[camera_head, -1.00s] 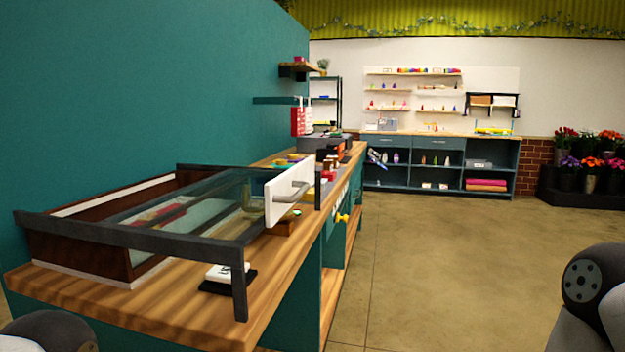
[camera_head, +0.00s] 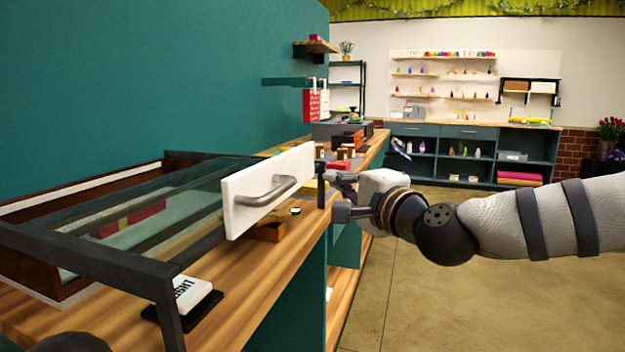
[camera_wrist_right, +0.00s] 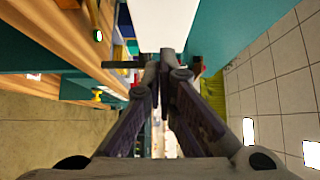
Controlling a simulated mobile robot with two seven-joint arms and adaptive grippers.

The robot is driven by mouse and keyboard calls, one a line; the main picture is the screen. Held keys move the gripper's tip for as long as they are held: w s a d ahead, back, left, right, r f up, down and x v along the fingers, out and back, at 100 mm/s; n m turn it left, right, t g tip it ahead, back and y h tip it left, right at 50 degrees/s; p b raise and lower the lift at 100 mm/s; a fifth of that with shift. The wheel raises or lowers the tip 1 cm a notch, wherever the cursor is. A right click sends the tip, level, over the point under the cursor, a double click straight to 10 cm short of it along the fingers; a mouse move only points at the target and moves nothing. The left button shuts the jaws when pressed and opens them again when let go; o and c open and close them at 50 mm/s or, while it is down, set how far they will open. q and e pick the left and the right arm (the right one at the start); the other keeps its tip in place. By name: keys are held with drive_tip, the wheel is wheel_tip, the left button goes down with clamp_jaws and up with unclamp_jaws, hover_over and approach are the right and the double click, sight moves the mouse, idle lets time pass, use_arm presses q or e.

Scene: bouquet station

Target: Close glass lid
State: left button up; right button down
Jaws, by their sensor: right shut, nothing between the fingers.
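The glass lid (camera_head: 165,215) lies in a dark frame over a brown-walled box on the counter. Its white front panel (camera_head: 238,200) with a grey bar handle (camera_head: 268,192) sticks out past the frame, toward the counter's front edge. My right gripper (camera_head: 330,188) is shut and empty, close to the panel's right end beside a dark frame post. In the right wrist view, the fingertips (camera_wrist_right: 164,58) meet at the edge of the white panel (camera_wrist_right: 160,26); I cannot tell whether they touch it.
The wooden counter (camera_head: 285,275) carries a white and black weight scale (camera_head: 185,297) under the frame, and small boxes farther back. A teal wall (camera_head: 130,80) closes the left side. The floor (camera_head: 450,305) right of the counter is clear.

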drive_tip(key=w+a, duration=0.2)
drive_tip(key=a, duration=0.1)
drive_tip(key=w+a, duration=0.1)
drive_tip(key=a, duration=0.1)
drive_tip(key=shift+w, duration=0.25)
drive_tip(key=shift+a, duration=0.1)
